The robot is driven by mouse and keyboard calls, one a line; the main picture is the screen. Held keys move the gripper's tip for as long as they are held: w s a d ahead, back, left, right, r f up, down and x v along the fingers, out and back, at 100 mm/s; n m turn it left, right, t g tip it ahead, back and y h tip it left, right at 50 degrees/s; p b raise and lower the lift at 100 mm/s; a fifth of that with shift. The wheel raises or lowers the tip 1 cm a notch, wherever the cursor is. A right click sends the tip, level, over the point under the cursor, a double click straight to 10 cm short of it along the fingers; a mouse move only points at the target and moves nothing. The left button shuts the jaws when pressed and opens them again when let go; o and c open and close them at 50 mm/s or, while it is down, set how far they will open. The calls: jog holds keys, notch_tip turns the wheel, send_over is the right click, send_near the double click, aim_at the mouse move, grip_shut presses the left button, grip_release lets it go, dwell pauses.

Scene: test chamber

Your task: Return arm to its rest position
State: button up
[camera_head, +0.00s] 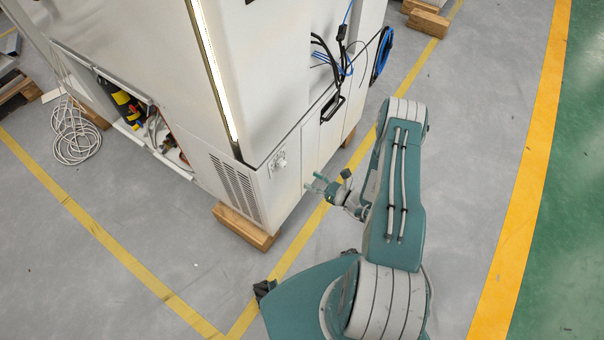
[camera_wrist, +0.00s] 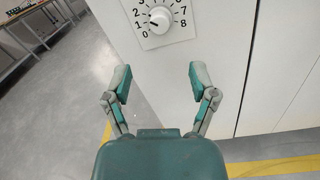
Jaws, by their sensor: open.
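My gripper (camera_head: 322,186) is at the end of my teal and grey arm, just off the lower right side of the large white cabinet (camera_head: 285,100). In the wrist view my gripper (camera_wrist: 158,82) has its two fingers spread wide with nothing between them. Ahead of the fingers is a rotary knob (camera_wrist: 160,18) on a white plate marked 0 to 8, its pointer near the low numbers. The same knob shows small on the cabinet in the head view (camera_head: 279,162). The fingers look apart from it.
The cabinet stands on wooden blocks (camera_head: 244,226). Black and blue cables (camera_head: 343,62) hang from its right face. An open bay (camera_head: 130,112) and coiled grey cable (camera_head: 77,140) are at left. Grey floor at right is clear. A table (camera_wrist: 35,30) stands far left in the wrist view.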

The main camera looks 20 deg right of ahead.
jog(key=shift+s+d, duration=0.2)
jog(key=shift+s, duration=0.05)
jog(key=shift+r, duration=0.1)
dwell(0.3)
jog(key=a+r+n+g+y, duration=0.1)
jog(key=a+r+n+g, duration=0.25)
jog(key=r+n, duration=0.4)
jog(key=s+a+r+n+g+y, duration=0.1)
jog(key=a+r+n+g, duration=0.3)
jog(key=r, duration=0.6)
jog(key=a+r+n+g, duration=0.2)
jog(key=r+n+g, duration=0.35)
jog(key=r, duration=0.25)
jog(key=s+d+r+n+t+h, duration=0.2)
jog(key=s+r+n+t+h, duration=0.2)
jog(key=s+r+n+h, duration=0.9)
jog(key=s+r+n, duration=0.1)
jog(key=s+r, duration=0.3)
jog(key=r, duration=0.3)
jog(key=shift+s+r, duration=0.15)
jog(key=shift+r, duration=0.25)
